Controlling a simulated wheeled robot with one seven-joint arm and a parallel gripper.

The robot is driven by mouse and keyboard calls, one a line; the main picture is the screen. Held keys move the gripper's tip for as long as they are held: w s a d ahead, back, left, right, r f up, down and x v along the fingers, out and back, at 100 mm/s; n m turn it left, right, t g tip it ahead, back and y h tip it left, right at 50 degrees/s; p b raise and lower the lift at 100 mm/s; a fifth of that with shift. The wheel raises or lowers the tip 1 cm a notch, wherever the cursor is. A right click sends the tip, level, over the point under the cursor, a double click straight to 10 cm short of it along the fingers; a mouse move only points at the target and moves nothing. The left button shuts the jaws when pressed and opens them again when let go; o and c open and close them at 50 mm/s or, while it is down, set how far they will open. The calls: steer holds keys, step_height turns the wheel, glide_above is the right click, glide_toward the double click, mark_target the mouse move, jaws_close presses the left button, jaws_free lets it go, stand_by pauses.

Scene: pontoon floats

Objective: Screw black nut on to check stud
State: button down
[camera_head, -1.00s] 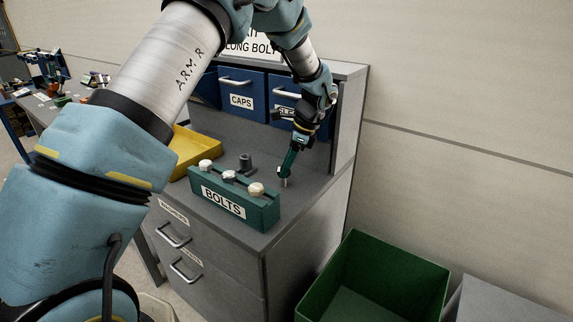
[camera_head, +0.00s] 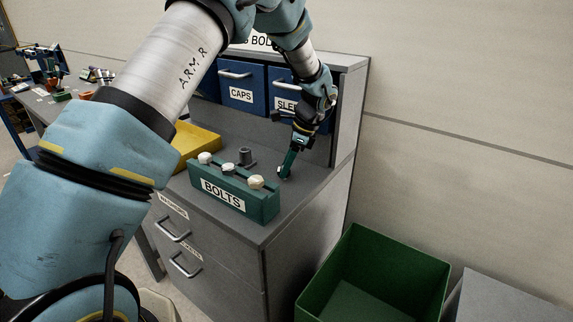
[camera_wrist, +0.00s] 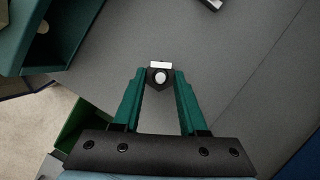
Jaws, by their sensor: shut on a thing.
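My gripper (camera_head: 284,174) points down at the desk's right side, right of the green BOLTS rack. In the wrist view its two green fingers (camera_wrist: 158,80) are shut on the black nut (camera_wrist: 151,83). A pale round end, seemingly of the stud (camera_wrist: 160,76), shows inside the nut's dark outline. A small white strip lies just beyond the nut. In the head view the fingers hide the nut and stud. How far the nut sits on the stud, and whether the threads engage, I cannot tell.
The green BOLTS rack (camera_head: 262,205) holds bolts, some with pale heads. A dark flanged post (camera_head: 246,158) stands behind it. A yellow tray (camera_head: 198,143) is at left, blue labelled bins (camera_head: 242,90) behind. A green bin (camera_head: 385,270) stands beside the desk.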

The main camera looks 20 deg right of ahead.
steer(key=shift+f, duration=0.35)
steer(key=shift+c, duration=1.8)
jaws_free()
steer(key=b+v, duration=0.3)
steer(key=v, duration=0.7)
steer(key=shift+r, duration=0.4)
steer(key=shift+d, duration=0.1)
